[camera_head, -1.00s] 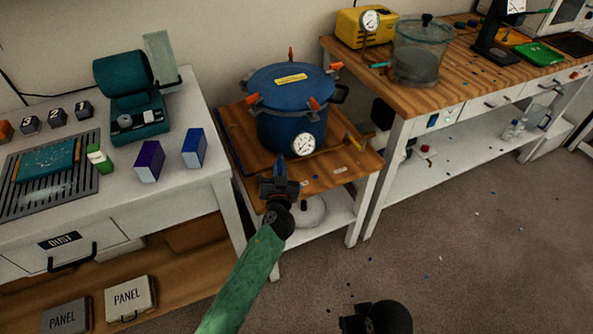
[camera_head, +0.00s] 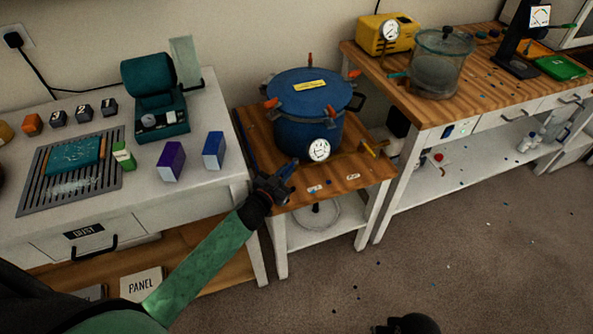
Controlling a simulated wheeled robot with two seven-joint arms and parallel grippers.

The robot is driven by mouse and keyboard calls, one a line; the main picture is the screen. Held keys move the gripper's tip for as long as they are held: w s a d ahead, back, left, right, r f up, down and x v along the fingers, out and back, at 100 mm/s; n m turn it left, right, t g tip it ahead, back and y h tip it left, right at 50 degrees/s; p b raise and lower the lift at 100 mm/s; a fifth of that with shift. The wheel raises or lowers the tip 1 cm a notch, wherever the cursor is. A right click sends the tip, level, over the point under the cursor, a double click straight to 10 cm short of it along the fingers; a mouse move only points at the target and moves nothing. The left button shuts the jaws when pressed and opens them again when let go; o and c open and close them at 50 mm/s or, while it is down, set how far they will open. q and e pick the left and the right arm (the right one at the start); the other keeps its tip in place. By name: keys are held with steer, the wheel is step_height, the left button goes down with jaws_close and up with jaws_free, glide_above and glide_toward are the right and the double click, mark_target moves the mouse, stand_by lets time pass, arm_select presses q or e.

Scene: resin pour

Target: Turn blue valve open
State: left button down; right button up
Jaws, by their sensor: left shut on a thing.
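The blue valve's handle (camera_head: 289,168) shows as a small blue bar at the front left of the small wooden-topped stand (camera_head: 340,183), below the blue pressure pot (camera_head: 308,112). My left gripper (camera_head: 283,177) is at this handle and shut on it. The dark fingers hide part of the handle and its base, so its exact angle is hard to read. The green sleeve of my left arm comes up from the lower left.
A yellow-handled valve (camera_head: 370,149) is at the stand's right side. A gauge (camera_head: 319,150) faces forward on the pot. The white bench (camera_head: 215,190) is close on the left, with purple and blue boxes. Another bench (camera_head: 395,85) stands right.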

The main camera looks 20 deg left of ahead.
stand_by(0.4)
arm_select(q)
steer(key=c, duration=1.5)
jaws_free()
